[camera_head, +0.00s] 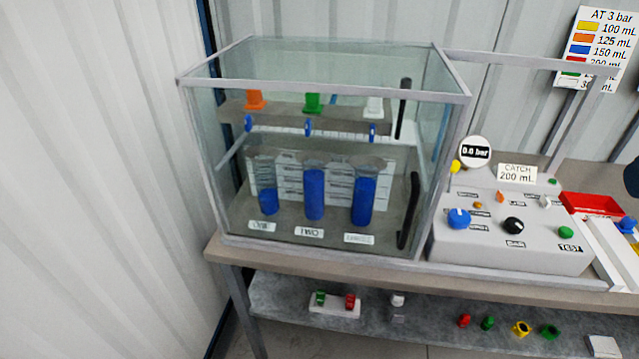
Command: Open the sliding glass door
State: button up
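The glass enclosure (325,65) stands on the left of the bench. Its front glass door (235,190) covers the front of the box, and a black handle (408,210) stands upright near its right edge. A second black upright bar (403,108) shows higher up behind the glass; I cannot tell whether it is a reflection. The door appears shut. Inside are three cylinders with blue liquid, the middle one (314,195) among them, under orange, green and white pieces.
A grey control panel (510,240) with knobs and a gauge (475,151) stands right of the enclosure. A red tray (592,205) lies farther right. The lower shelf (420,325) holds small coloured parts. A corrugated wall (90,180) is close on the left.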

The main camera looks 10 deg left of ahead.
aim_at(465, 100)
jog(key=k+j+z, duration=0.55)
jog(key=k, duration=0.25)
